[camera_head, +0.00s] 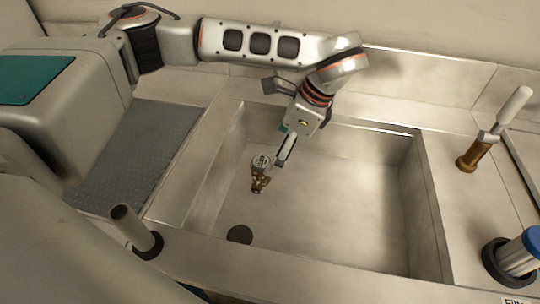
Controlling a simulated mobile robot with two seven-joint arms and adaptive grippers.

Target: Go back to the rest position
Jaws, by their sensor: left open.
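My left arm reaches in from the upper left. My left gripper (281,161) points down over the sink (355,215), with its jaws open. A small brass-coloured meter (260,174) with a pale round face is just left of the fingertips, within the sink's outline. I cannot tell whether a finger touches it, or its exact height above the sink floor. My right gripper is not in view.
A dark drain hole (240,234) is in the sink floor. A grey pipe stub (135,228) stands at the front left. A brass fitting with a pale handle (475,155) stands at the right. A blue-topped cylinder (520,252) is at lower right. The sink's right half is clear.

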